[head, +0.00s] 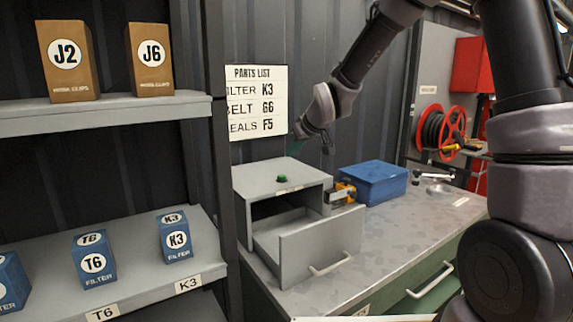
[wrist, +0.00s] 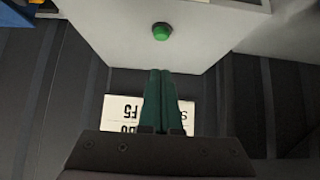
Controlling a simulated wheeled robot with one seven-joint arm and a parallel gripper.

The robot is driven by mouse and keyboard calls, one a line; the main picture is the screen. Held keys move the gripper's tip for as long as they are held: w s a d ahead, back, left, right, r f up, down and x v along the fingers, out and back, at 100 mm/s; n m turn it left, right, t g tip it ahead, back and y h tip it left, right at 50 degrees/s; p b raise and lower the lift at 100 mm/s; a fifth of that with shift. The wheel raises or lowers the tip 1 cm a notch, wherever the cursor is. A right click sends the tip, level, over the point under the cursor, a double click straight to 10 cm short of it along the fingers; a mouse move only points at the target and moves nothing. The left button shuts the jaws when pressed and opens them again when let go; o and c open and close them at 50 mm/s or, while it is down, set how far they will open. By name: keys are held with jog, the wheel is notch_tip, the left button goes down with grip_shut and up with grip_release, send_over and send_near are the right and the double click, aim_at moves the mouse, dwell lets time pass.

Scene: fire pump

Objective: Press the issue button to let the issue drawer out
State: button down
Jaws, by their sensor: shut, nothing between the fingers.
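The green issue button (head: 282,179) is on top of a grey metal box (head: 258,174) on the workbench. The issue drawer (head: 322,243) stands well out from the front of this box, and its visible inside looks empty. In the wrist view the green button (wrist: 161,31) is beyond my fingertips, on the box's grey top (wrist: 110,30). My gripper (wrist: 160,72) is shut and empty, its two green fingers together. In the head view my gripper (head: 299,130) hangs above and behind the button, apart from it.
A blue box (head: 373,182) and a small yellow-and-black item (head: 343,192) are right of the grey box. A parts list (head: 256,103) hangs on the wall behind. Shelves with blue filter boxes (head: 175,238) stand left. A red hose reel (head: 452,133) is at the right.

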jog(key=shift+v, duration=1.9)
jog(key=shift+d+r, duration=0.1)
jog(key=s+d+r+m+h, duration=0.25)
jog(key=s+d+r, duration=0.25)
jog(key=d, duration=0.4)
jog(key=s+d+r+m, duration=0.3)
jog(key=s+d, duration=0.4)
jog(key=s, duration=0.3)
jog(key=s+d+r+m, duration=0.3)
jog(key=s+d+m, duration=0.2)
jog(key=s, duration=0.5)
jog(key=shift+s+d+r+g+h, duration=0.25)
jog(key=shift+d+g+h, duration=0.1)
jog(key=shift+d, duration=0.55)
